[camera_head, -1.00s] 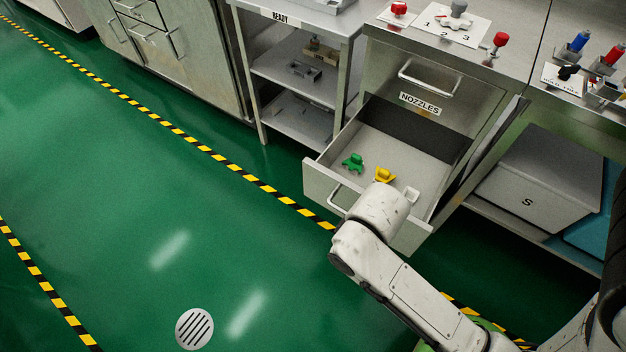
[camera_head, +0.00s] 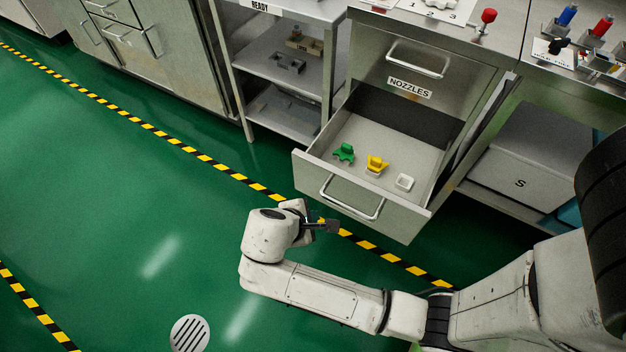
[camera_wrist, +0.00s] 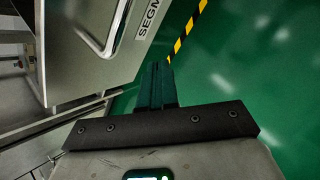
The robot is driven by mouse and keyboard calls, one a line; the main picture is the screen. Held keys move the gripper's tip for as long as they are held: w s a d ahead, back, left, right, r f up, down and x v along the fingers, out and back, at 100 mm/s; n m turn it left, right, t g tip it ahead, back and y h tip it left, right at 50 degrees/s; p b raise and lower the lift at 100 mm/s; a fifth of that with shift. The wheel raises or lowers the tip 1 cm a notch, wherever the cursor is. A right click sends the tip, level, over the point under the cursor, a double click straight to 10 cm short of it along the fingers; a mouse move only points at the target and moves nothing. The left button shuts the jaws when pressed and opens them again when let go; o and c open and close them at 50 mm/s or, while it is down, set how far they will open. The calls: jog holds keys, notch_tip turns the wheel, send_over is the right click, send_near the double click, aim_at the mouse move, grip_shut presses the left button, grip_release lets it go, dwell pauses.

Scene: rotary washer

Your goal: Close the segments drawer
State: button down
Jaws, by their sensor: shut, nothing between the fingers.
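The segments drawer (camera_head: 368,216) is pulled out below a shut drawer labelled NOZZLES (camera_head: 410,88). It holds a green piece (camera_head: 344,153), a yellow piece (camera_head: 376,165) and a white piece (camera_head: 404,182). The drawer's bar handle (camera_head: 350,203) is on its front face. In the wrist view, the front (camera_wrist: 85,75) shows part of a label reading SEGM (camera_wrist: 149,18) beside the handle (camera_wrist: 106,42). My gripper (camera_head: 332,226) is shut and empty, just in front of the drawer front and below the handle in the picture. The wrist view shows its closed fingers (camera_wrist: 157,85) apart from the handle.
A shelf unit labelled READY (camera_head: 290,60) stands left of the drawers. A grey box marked S (camera_head: 530,160) sits under the counter at right. The green floor in front is clear, with yellow-black tape (camera_head: 215,170) and a round drain (camera_head: 190,333).

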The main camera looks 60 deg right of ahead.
jog(key=w+a+r+n+h, duration=0.35)
jog(key=a+n+h, duration=0.35)
jog(key=n+h, duration=0.35)
jog(key=b, duration=0.5)
send_near(320, 172)
jog(key=shift+t, duration=0.4)
jog(key=d, duration=0.6)
jog(key=shift+d, duration=0.45)
jog(key=shift+d+p, duration=0.3)
jog(key=shift+d, duration=0.35)
jog(key=w+d+b, duration=0.1)
jog(key=d+b, duration=0.4)
jog(key=d, duration=2.6)
jog(key=shift+d, duration=0.35)
